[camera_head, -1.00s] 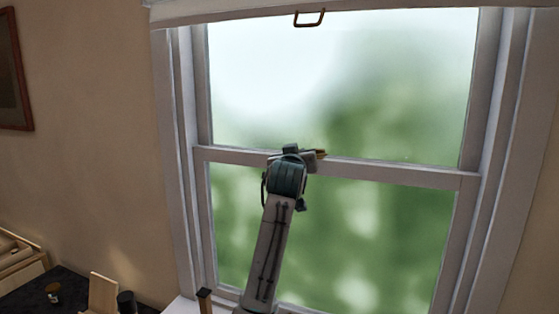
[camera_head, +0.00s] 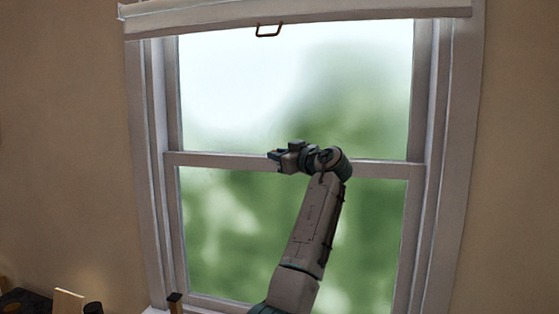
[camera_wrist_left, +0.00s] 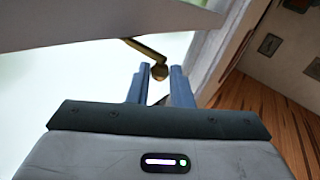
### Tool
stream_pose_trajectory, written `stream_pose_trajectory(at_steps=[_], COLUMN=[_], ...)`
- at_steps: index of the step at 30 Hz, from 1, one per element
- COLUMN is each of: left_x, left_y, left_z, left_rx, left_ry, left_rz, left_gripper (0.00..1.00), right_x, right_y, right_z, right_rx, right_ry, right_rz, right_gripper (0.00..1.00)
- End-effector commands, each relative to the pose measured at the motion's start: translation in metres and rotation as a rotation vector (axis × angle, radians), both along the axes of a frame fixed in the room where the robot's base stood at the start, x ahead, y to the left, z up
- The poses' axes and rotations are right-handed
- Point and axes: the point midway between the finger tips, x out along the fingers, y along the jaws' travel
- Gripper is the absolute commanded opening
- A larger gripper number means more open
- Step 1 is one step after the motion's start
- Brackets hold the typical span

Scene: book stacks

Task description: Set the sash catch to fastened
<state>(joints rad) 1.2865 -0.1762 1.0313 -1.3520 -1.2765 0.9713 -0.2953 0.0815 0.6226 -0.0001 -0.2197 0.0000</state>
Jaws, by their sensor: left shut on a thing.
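The sash catch shows in the left wrist view as a brass lever (camera_wrist_left: 143,47) with a round knob at its end. My left gripper (camera_wrist_left: 160,70) is shut on the knob, with a blue-grey finger on either side of it. In the head view my left gripper (camera_head: 274,157) lies at the meeting rail (camera_head: 225,161) of the window, pointing left. The catch is hidden behind the gripper there, so I cannot tell its setting from that view. My right gripper is in neither view.
A pale blind (camera_head: 300,16) with a brown pull handle (camera_head: 268,31) hangs across the window top. Pale wooden pieces (camera_head: 68,302) and a dark cylinder (camera_head: 93,308) stand low at the left. The wall on both sides of the window is bare.

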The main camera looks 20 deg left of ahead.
Motion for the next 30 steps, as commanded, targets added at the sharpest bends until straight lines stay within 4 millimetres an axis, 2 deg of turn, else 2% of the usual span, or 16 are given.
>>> stream_pose_trajectory(at_steps=[20, 21, 24, 30], left_x=[0.0002, 0.0002, 0.0003, 0.0004], left_y=[0.0008, 0.0008, 0.0008, 0.0007], left_z=[0.0022, 0.0021, 0.0018, 0.0009], left_rx=[0.002, 0.002, 0.002, 0.000], left_ry=[-0.003, -0.002, -0.002, 0.000], left_rz=[0.061, 0.061, 0.061, 0.060], left_gripper=[0.00, 0.25, 0.41, 0.41], right_x=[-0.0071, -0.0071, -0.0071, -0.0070], right_y=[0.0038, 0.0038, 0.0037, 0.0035], right_z=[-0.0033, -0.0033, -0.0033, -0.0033], right_rx=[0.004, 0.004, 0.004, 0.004], right_ry=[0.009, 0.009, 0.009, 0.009], right_rz=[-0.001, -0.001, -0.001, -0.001], right_gripper=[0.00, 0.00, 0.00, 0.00])
